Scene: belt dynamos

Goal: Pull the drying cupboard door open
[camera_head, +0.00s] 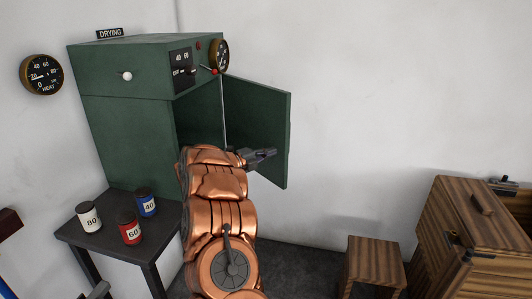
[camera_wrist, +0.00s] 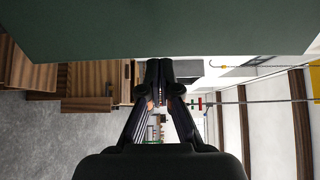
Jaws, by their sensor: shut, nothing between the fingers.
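The drying cupboard (camera_head: 125,130) is a dark green box with a "DRYING" sign on top, standing against the wall at the left. Its door (camera_head: 262,120) stands wide open, swung out to the right. The inside is partly visible and partly hidden behind my copper arm. My gripper (camera_head: 270,153) is at the inner face of the door, its fingers shut and empty. In the wrist view the gripper (camera_wrist: 160,68) points ahead with its fingertips together, and a dark green panel (camera_wrist: 160,30) fills the top, close to the fingers. I cannot tell whether they touch.
A dark table (camera_head: 85,237) at lower left holds a white jar (camera_head: 88,217), a red jar (camera_head: 130,228) and a blue jar (camera_head: 146,203). A wooden stool (camera_head: 374,263) and a wooden cabinet (camera_head: 465,235) stand at the right. The floor between is clear.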

